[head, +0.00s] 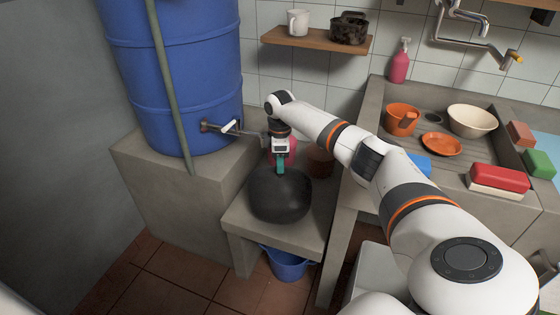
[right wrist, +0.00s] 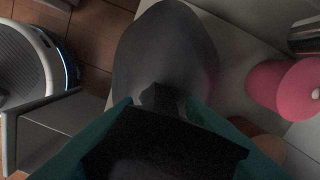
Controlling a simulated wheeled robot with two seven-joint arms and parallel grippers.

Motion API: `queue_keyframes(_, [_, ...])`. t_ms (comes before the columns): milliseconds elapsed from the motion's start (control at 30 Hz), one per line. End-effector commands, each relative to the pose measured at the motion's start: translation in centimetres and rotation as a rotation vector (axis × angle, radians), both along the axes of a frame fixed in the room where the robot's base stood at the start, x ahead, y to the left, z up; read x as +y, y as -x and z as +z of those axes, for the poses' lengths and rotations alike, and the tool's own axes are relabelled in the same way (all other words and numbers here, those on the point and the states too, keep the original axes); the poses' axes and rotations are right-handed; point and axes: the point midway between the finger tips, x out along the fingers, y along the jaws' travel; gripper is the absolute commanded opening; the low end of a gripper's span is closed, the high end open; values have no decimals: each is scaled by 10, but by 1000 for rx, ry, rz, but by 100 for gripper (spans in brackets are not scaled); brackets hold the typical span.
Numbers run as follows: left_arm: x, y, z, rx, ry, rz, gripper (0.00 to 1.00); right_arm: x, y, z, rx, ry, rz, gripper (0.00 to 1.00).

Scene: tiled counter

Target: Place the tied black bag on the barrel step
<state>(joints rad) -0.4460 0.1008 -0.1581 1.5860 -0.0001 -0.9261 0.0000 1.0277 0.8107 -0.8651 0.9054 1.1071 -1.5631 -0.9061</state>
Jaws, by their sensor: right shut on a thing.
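The tied black bag (head: 278,197) is a dark, rounded sack over the low grey concrete step (head: 238,216) beside the blue barrel (head: 175,80). Its underside appears to rest on the step top, though exact contact is hidden. My right gripper (head: 281,168) points down from above, its teal fingers shut on the bag's tied neck. In the right wrist view the bag (right wrist: 165,50) spreads out beyond the fingers (right wrist: 158,105), with its knot between them. My left gripper is not in view.
The barrel stands on a higher concrete block (head: 150,165) with a tap over the step. A pink object (right wrist: 285,88) and a brown pot (head: 320,160) stand behind the bag. A blue bucket (head: 286,264) sits below. The sink counter (head: 375,185) is at right.

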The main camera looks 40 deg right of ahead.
Motion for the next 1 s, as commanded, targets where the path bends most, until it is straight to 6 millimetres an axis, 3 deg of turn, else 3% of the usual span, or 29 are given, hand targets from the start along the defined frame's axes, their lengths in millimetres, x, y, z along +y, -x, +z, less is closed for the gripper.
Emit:
queue_keyframes(67, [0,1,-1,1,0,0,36,0,-1,0,-3,0,0,0])
queue_keyframes(100, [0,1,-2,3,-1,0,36,0,0,-2,0,0,0,38])
queue_keyframes(233, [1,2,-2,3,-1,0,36,0,0,-2,0,0,0,58])
queue_keyframes(567, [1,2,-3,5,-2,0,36,0,0,1,-1,1,0,58])
queue_keyframes(667, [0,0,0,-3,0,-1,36,0,0,13,-1,0,-1,58])
queue_keyframes(1000, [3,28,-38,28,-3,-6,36,0,-1,84,-3,-1,0,58])
